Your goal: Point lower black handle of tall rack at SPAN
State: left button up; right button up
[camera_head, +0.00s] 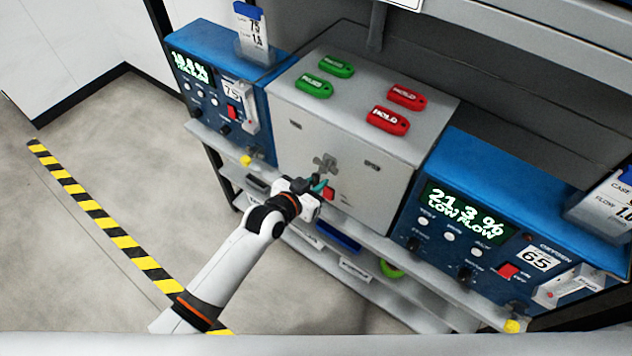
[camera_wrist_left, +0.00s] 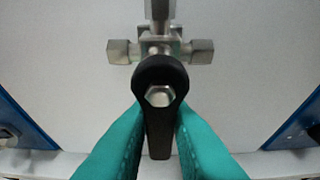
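The black handle (camera_wrist_left: 159,110) sits on a metal cross-shaped valve fitting (camera_wrist_left: 160,46) on the grey front panel. In the left wrist view its free end points down. In the head view the fitting (camera_head: 325,163) shows on the grey box (camera_head: 345,150), but the handle is hidden by my left gripper (camera_head: 318,186). My left gripper's teal fingers (camera_wrist_left: 160,135) lie on both sides of the handle and appear closed against it. I cannot read any SPAN label by the valve. My right gripper is in neither view.
Blue analysers stand left (camera_head: 215,95) and right (camera_head: 500,215) of the grey box. Green tags (camera_head: 314,86) and red HOLD tags (camera_head: 388,120) lie on its top. A shelf with several items runs below. The floor at left is clear beyond a striped line (camera_head: 95,215).

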pick_arm(q)
grip_shut()
jog(key=shift+s+d+r+n+g+h+b, duration=0.2)
jog(key=shift+n+h+b, duration=0.25)
jog(key=shift+n+b, duration=0.35)
jog(key=shift+s+d+f+n+g+h+b, duration=0.15)
jog(key=shift+d+n+g+h+b, duration=0.15)
jog(key=shift+n+h+b, duration=0.35)
jog(key=shift+s+d+r+n+g+h+b, duration=0.15)
jog(key=shift+n+g+h+b, duration=0.15)
jog(key=shift+n+b, duration=0.6)
jog(key=o, duration=0.5)
grip_release()
